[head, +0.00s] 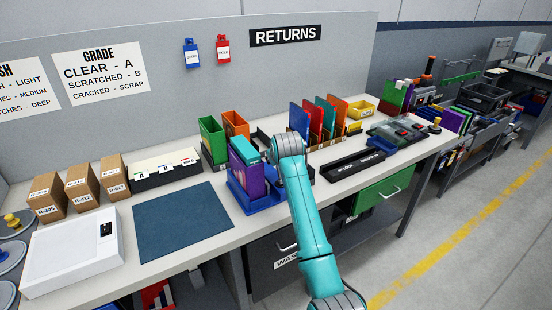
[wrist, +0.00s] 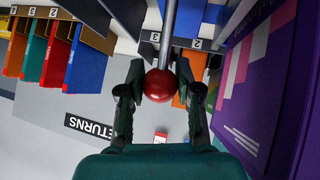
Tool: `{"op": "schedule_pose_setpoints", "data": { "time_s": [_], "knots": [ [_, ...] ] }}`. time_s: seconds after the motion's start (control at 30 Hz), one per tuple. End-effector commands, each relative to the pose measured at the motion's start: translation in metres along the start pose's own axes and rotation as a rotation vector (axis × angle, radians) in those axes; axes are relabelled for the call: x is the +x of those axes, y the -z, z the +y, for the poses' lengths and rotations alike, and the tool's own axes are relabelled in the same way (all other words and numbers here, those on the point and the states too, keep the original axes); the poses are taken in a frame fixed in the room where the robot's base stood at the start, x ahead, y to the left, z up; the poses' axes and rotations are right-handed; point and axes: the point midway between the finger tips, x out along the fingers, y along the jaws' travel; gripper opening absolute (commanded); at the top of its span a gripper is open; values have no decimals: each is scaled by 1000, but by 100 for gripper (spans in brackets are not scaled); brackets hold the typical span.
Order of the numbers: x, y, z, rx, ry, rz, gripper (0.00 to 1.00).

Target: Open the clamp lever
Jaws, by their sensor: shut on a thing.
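The clamp lever (wrist: 168,36) is a thin grey rod with a round red knob (wrist: 158,82) in the middle of the wrist view. My gripper (wrist: 160,94) has its two dark fingers on either side of the knob and is shut on it. In the head view my teal arm reaches over the bench and hides the lever and my fingertips. A blue stand (head: 262,209) holding a purple case (head: 247,179) sits beside my wrist in the head view. Whether the lever is up or down cannot be told.
Upright green (head: 212,141) and orange holders stand behind the stand. Coloured panels in a numbered rack (head: 315,142) are to the right. A large purple surface (wrist: 260,75) is close to the fingers in the wrist view. The blue mat (head: 183,222) is clear.

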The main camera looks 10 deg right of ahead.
Motion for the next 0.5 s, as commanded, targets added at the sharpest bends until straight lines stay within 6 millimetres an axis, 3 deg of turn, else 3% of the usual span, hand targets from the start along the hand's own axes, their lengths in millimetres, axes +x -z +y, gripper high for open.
{"op": "schedule_pose_setpoints", "data": {
  "time_s": [0.2, 0.23, 0.3, 0.33, 0.5],
  "knots": [
    [0, 0, -1, 0, 1, 0, 0],
    [0, 0, -1, 0, 1, 0, 36],
    [0, 0, -1, 0, 1, 1, 53],
    [0, 0, -1, 0, 1, 1, 59],
    [0, 0, 0, 0, 1, 1, 59]
  ]
}}
